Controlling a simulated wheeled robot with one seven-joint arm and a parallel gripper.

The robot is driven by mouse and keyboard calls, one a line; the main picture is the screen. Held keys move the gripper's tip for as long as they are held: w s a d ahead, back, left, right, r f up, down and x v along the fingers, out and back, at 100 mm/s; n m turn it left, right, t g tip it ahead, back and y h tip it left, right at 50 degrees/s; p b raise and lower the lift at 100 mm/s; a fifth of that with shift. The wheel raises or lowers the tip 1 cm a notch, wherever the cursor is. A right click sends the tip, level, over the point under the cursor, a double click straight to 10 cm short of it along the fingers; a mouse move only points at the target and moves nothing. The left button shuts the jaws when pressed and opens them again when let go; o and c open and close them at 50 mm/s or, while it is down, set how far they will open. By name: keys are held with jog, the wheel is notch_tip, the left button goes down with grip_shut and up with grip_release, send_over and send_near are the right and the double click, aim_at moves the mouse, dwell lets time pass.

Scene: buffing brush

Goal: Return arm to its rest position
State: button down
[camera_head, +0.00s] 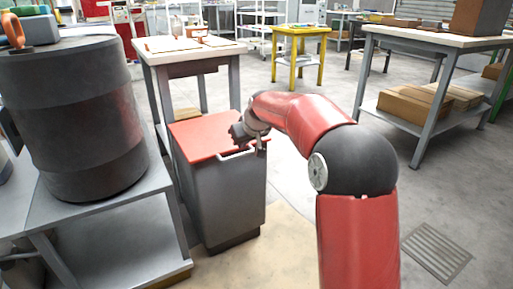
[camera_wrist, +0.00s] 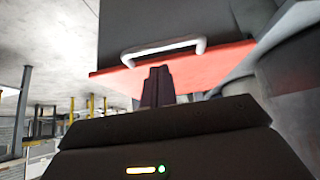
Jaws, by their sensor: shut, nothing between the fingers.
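My arm reaches forward from the lower right of the head view, with its red links bent at a dark elbow. My gripper (camera_head: 261,146) is at the end of it, beside the front edge of a grey cabinet (camera_head: 225,195) with a red top (camera_head: 195,138). In the wrist view my gripper (camera_wrist: 158,72) shows with its dark fingers together and nothing between them. The cabinet's pale handle (camera_wrist: 165,48) appears just beyond the fingertips there. I cannot tell whether the gripper touches the cabinet. No brush is clearly visible.
A dark drum (camera_head: 75,115) stands on a grey bench at the left. A white-topped table (camera_head: 190,48) is behind the cabinet. A yellow table (camera_head: 300,32) and a workbench with boxes (camera_head: 425,38) stand farther back. Open floor lies right of the cabinet.

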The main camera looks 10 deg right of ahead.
jog(key=s+d+r+m+h+p, duration=0.1)
jog(key=s+d+r+p, duration=0.1)
jog(key=s, duration=1.2)
jog(key=s+d+r+m+h+p, duration=0.1)
jog(key=s+d+r+m+p, duration=0.1)
jog(key=s, duration=1.2)
jog(key=s+d+r+m+g+p, duration=0.1)
jog(key=s+d+r+p, duration=0.2)
jog(key=s, duration=1.1)
jog(key=d+p, duration=0.1)
jog(key=d, duration=0.1)
jog(key=shift+s+d+m+h+p, duration=0.3)
jog(key=shift+s+d+h, duration=0.05)
jog(key=shift+s+h, duration=0.05)
